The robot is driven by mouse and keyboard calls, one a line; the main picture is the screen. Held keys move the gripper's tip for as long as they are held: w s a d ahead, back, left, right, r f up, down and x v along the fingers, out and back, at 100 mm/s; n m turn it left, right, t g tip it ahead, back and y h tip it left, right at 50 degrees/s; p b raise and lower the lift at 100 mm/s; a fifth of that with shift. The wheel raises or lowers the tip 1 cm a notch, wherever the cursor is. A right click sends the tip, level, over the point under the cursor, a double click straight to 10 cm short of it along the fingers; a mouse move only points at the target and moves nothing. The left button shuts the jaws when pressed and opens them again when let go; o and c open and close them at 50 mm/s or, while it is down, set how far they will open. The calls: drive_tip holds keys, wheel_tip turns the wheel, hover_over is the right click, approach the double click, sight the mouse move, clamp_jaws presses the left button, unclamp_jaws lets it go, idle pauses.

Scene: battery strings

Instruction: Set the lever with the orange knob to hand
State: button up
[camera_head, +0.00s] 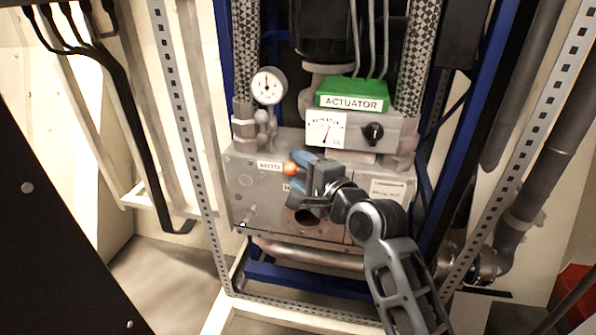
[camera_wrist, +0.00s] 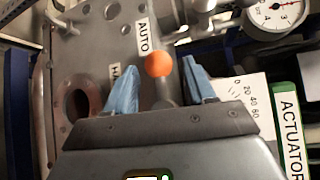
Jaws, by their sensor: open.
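The orange knob (camera_head: 291,168) is on the front of the grey box, just right of and below the AUTO label (camera_head: 269,165). In the wrist view the orange knob (camera_wrist: 158,64) sits on a short grey lever (camera_wrist: 164,92), beside the AUTO label (camera_wrist: 143,36). A second label (camera_wrist: 115,75), its first letter H, is partly hidden behind the left finger. My gripper (camera_head: 299,174) is at the box front with its blue fingers apart. In the wrist view the knob and lever show between the fingers of my gripper (camera_wrist: 160,66); I cannot tell whether either finger touches them.
A green ACTUATOR box (camera_head: 352,95), a grey unit with a black knob (camera_head: 373,131) and a dial plate (camera_head: 326,130) are above. A pressure gauge (camera_head: 268,85) is at upper left. Perforated metal posts (camera_head: 184,100) frame the opening on both sides.

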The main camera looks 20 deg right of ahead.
drive_tip(key=shift+w, duration=0.3)
drive_tip(key=shift+c, duration=0.4)
drive_tip(key=c, duration=0.9)
